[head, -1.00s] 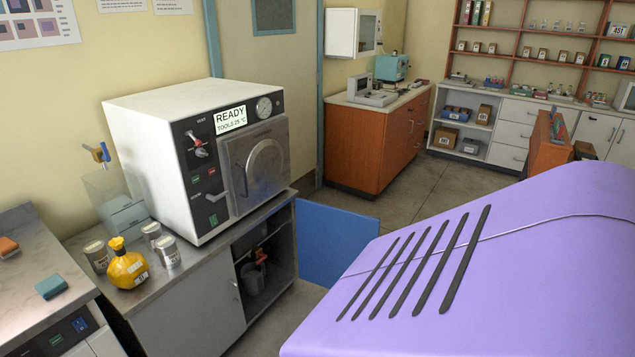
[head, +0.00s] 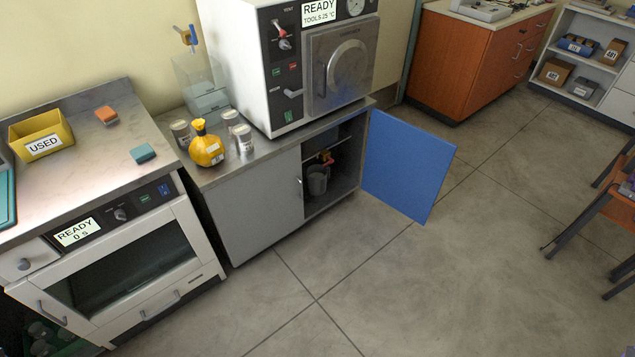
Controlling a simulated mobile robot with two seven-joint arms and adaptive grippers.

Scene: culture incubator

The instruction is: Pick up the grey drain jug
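The grey drain jug (head: 318,181) stands inside the open right part of the low cabinet, under the white autoclave. It is small and dim in the cabinet's shade, below a pipe with a red-orange valve (head: 326,158). The blue cabinet door (head: 405,166) stands swung open to the right of the opening. Neither of my grippers is in view.
The autoclave (head: 272,75) sits on the cabinet's grey top with a yellow flask (head: 206,147) and metal cans. A white oven unit (head: 120,275) stands to the left. The grey floor (head: 340,285) in front is clear. An orange chair or table (head: 612,197) stands at the right.

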